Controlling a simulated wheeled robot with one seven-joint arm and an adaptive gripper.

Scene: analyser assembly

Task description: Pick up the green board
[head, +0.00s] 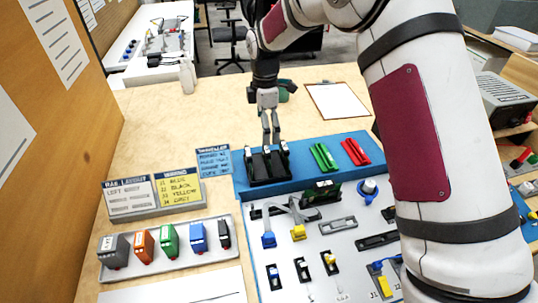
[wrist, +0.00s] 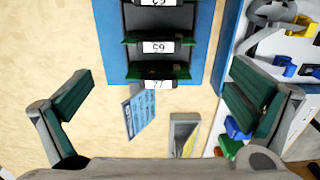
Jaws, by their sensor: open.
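My gripper (head: 271,138) points down just behind the black rack (head: 262,180), which stands on a blue mat (head: 240,190). In the wrist view my gripper (wrist: 160,97) is open, its fingers wide apart with nothing between them but labelled rack slots below. Dark green edges of a board (wrist: 135,73) show in the rack beside white labels. Two bright green strips (head: 325,157) lie on the mat right of the rack. A dark green part (head: 322,190) sits on the white panel. I cannot tell for certain which is the green board.
Red strips (head: 354,152) lie right of the green ones. A white panel (head: 340,235) with connectors is in front. Label signs (head: 152,195) and a grey tray (head: 165,268) of coloured modules stand at left. A clipboard (head: 337,101) lies behind; bare wood is at back left.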

